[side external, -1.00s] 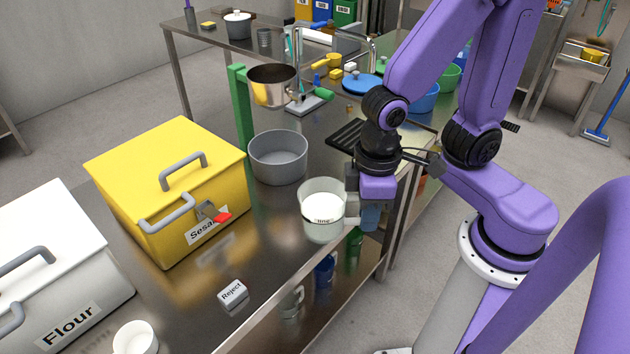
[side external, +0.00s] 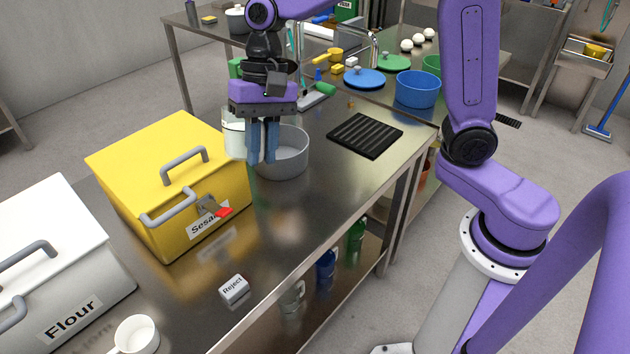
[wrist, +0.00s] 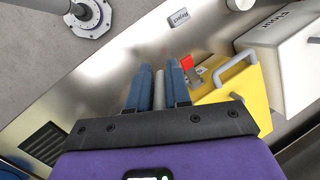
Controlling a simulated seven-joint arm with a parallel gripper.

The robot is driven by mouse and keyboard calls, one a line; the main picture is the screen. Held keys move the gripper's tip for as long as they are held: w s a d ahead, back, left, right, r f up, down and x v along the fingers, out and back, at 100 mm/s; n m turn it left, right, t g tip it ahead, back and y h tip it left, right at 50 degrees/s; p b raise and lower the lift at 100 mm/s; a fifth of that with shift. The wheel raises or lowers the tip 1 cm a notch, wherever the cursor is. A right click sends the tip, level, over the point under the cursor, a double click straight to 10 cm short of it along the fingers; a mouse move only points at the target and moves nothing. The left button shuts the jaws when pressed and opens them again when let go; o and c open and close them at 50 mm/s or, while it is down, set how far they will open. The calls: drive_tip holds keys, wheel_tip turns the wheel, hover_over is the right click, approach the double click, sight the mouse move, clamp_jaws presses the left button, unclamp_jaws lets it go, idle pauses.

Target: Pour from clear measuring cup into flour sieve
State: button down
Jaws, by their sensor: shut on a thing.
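In the wrist view my gripper (wrist: 160,68) has a pale strip between the fingers, perhaps the cup's handle; the cup's body does not show there.
The grey pot (side external: 288,158) stands behind the fingers. The yellow Sesame bin (side external: 150,165) is to the left, the white Flour bin (side external: 50,245) at front left. A white cup (side external: 138,335) and a Reject block (side external: 233,290) lie in front. A black grate (side external: 365,135) is right.

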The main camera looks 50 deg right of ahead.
drive_tip(key=w+d+r+m+t+y, duration=0.3)
drive_tip(key=w+d+r+m, duration=0.1)
drive_tip(key=w+r, duration=0.3)
drive_tip(key=w+d+r+m+t+y, duration=0.3)
drive_tip(key=w+r+m, duration=0.3)
drive_tip(key=w, duration=0.6)
drive_tip(key=shift+d+r+m+t+y, duration=0.4)
drive_tip(key=shift+d+m+t, duration=0.1)
drive_tip(key=shift+t, duration=0.3)
drive_tip(key=shift+w, duration=0.1)
drive_tip(key=shift+s+d+f+t+y, duration=0.25)
drive_tip(key=shift+d+f+t+y, duration=0.35)
drive_tip(key=shift+d+f+y, duration=0.4)
drive_tip(key=shift+a+r, duration=0.1)
drive_tip(key=shift+a, duration=0.15)
